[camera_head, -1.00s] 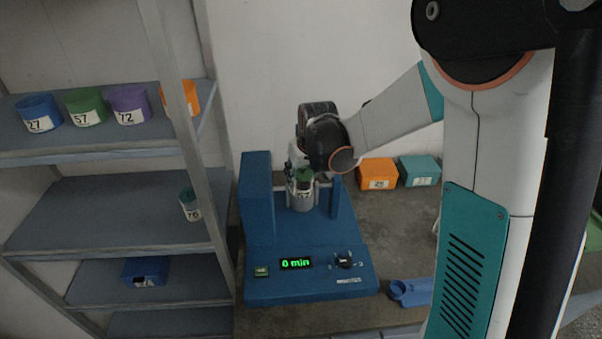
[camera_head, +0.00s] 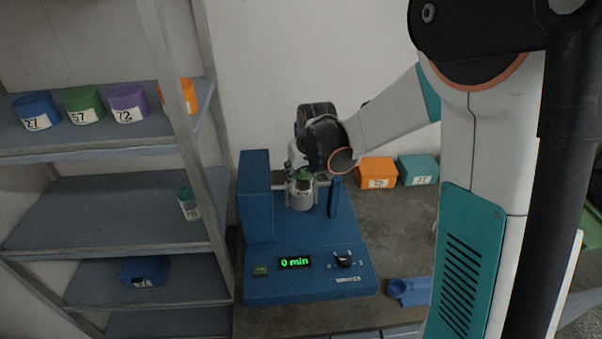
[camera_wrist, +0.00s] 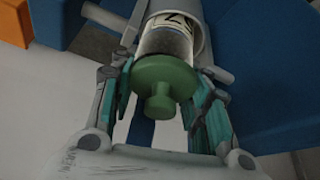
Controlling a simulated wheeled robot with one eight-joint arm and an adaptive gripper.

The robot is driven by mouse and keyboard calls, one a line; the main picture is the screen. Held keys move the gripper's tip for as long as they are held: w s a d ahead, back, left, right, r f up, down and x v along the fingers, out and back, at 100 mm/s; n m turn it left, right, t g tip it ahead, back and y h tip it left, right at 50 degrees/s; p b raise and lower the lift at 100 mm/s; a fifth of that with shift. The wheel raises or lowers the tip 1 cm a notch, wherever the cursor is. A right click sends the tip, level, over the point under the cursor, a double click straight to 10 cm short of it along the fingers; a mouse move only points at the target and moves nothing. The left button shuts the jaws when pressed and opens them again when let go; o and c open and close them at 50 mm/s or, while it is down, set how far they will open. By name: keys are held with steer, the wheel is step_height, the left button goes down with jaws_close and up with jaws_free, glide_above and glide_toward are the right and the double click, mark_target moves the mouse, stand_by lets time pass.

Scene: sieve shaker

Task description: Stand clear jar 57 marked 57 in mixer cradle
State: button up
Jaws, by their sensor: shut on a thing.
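The clear jar (camera_head: 301,191) has a green lid and a label too small to read in the head view. It stands upright in the cradle area of the blue mixer (camera_head: 258,200), between its two posts. In the wrist view the jar (camera_wrist: 165,42) shows its green knobbed lid, dark contents and part of a label. The grey ring of the cradle (camera_wrist: 202,45) curls around the jar's lower part. My gripper (camera_wrist: 160,112) has its teal fingers on both sides of the lid and is shut on the jar. In the head view my gripper (camera_head: 303,174) is above the mixer, partly hidden.
The mixer's display reads 0 min (camera_head: 295,262). A shelf at left holds several coloured bins and a teal-lidded jar (camera_head: 188,203). An orange box (camera_head: 377,173) and a teal box (camera_head: 417,170) stand right of the mixer. A blue holder (camera_head: 410,291) lies at front right.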

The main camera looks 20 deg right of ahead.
steer(key=shift+s+a+f, duration=0.2)
steer(key=shift+s+f, duration=0.1)
steer(key=shift+f, duration=0.05)
steer(key=o, duration=1.4)
steer(key=shift+o, duration=0.8)
steer(key=shift+w+f, duration=0.15)
steer(key=shift+w, duration=0.05)
steer(key=shift+a, duration=0.1)
steer(key=v, duration=1.2)
steer(key=shift+w, duration=0.25)
